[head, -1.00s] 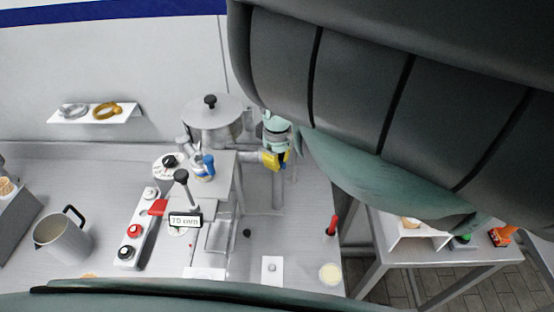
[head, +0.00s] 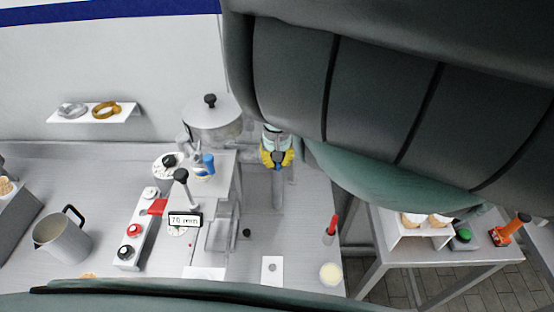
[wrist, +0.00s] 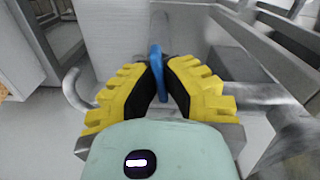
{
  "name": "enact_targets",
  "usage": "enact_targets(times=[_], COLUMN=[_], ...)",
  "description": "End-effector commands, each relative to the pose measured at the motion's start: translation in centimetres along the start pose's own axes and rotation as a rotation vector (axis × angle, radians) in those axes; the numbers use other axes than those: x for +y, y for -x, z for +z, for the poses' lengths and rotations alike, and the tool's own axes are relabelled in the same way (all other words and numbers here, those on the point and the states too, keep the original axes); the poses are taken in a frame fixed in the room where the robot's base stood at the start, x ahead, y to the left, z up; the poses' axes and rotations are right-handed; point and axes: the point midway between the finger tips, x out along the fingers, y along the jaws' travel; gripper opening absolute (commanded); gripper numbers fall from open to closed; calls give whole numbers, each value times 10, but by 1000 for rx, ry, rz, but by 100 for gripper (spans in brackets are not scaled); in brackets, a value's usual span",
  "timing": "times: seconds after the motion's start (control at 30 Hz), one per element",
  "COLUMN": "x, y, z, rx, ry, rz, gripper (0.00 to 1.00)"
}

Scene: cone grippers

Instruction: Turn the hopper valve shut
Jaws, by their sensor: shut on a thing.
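The hopper (head: 214,125) is a round metal pot with a black-knobbed lid, standing behind the machine in the head view. A pipe runs from its side towards my gripper (head: 277,160), which is to its right. In the wrist view my gripper (wrist: 160,80) has its yellow fingers closed on a thin blue handle (wrist: 157,62), which looks like the valve's lever. The handle stands along a grey pipe (wrist: 160,28).
A machine with a blue-topped part (head: 208,163) and a black-knobbed lever (head: 181,176) stands left of my gripper. A metal jug (head: 62,238) is at the left. A red-handled tool (head: 331,229) is near the table's right edge. A side table (head: 440,258) holds several items.

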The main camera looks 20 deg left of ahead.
Motion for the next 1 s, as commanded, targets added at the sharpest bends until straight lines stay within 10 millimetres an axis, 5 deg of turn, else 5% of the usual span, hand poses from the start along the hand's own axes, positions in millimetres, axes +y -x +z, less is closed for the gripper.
enact_targets(times=[0.4, 0.97, 1.0], x=[1, 0, 0], y=[0, 0, 0], z=[-1, -1, -1], rx=[2, 3, 3], ry=[-189, -214, -214], rz=[1, -1, -1], gripper=[0, 0, 14])
